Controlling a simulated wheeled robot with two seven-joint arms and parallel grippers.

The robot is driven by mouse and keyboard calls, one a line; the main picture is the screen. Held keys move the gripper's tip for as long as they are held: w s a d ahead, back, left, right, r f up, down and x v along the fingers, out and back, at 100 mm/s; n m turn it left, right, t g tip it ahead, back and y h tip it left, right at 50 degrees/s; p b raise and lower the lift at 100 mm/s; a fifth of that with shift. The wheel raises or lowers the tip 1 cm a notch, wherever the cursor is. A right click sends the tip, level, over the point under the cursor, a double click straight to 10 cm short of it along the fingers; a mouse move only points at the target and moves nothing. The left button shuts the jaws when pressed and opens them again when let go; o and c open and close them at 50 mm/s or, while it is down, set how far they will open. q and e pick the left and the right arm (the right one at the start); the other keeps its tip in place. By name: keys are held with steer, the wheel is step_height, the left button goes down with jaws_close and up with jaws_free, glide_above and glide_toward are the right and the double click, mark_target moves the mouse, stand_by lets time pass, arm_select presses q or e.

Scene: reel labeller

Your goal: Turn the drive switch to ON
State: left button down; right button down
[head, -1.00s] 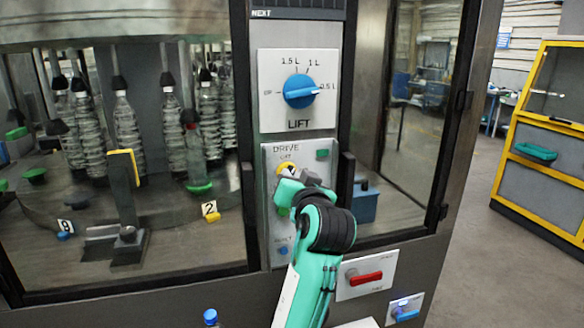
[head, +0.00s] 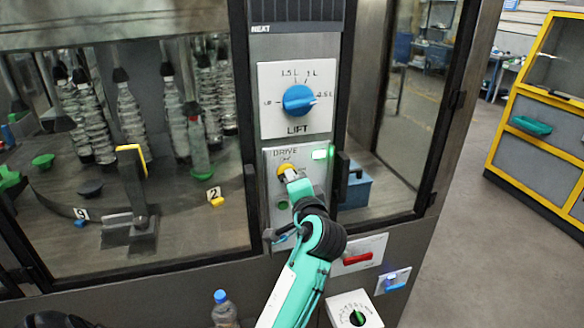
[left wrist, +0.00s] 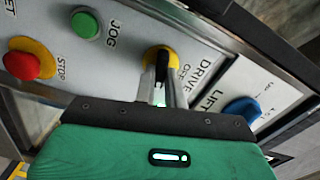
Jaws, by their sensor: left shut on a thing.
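The drive switch is a yellow ring with a black handle, below the word DRIVE on a light panel (head: 273,200). In the head view the switch (head: 284,168) is partly covered by my left gripper (head: 292,175). In the left wrist view my left gripper's fingers (left wrist: 163,82) are shut on the black handle of the drive switch (left wrist: 157,56). The handle's exact pointing and the ON mark cannot be read. My right gripper is not in view.
The blue LIFT knob (head: 299,99) is above the drive panel. A green JOG button (left wrist: 85,25) and red STOP button (left wrist: 22,66) are near the switch. A dark door handle (head: 342,177) stands just right. A bottle (head: 223,312) is below.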

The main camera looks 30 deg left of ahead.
arm_select(q)
steer(key=shift+m+p, duration=1.5)
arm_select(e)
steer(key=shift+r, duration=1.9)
arm_select(q)
steer(key=shift+f, duration=0.1)
steer(key=c, duration=1.5)
jaws_free()
steer(key=shift+o, duration=0.2)
steer(key=shift+d, duration=0.1)
